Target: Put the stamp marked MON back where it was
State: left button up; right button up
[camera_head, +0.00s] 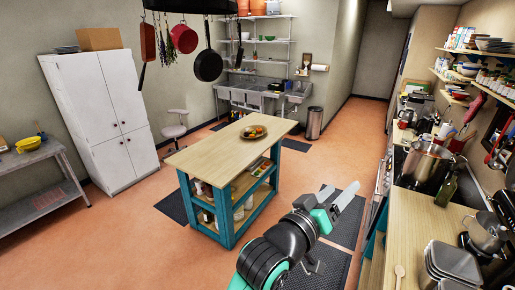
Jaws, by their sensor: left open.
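I cannot make out the stamp marked MON anywhere in the head view; at this distance no lettering is readable. My left gripper (344,197) is open and shows no object in it. It is in the lower middle of the view, in front of the wooden-topped island, with the floor behind it and the right-hand counter to its right. My right gripper is not in view.
The teal island (205,155) bears a plate of fruit (254,132). The wooden counter (410,225) at right holds a large pot (426,166), a bottle (446,190) and metal containers (452,262). A white cabinet (97,110) stands left. Pans (208,66) hang overhead.

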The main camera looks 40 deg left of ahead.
pick_arm(q)
jog(key=s+a+r+m+t, duration=0.3)
jog(key=s+r+m+t, duration=0.4)
jog(key=s+r, duration=1.5)
notch_tip(320, 180, up, 3)
jog(key=shift+s+t, duration=0.3)
jog(key=shift+t, duration=0.8)
jog(key=shift+d, duration=0.1)
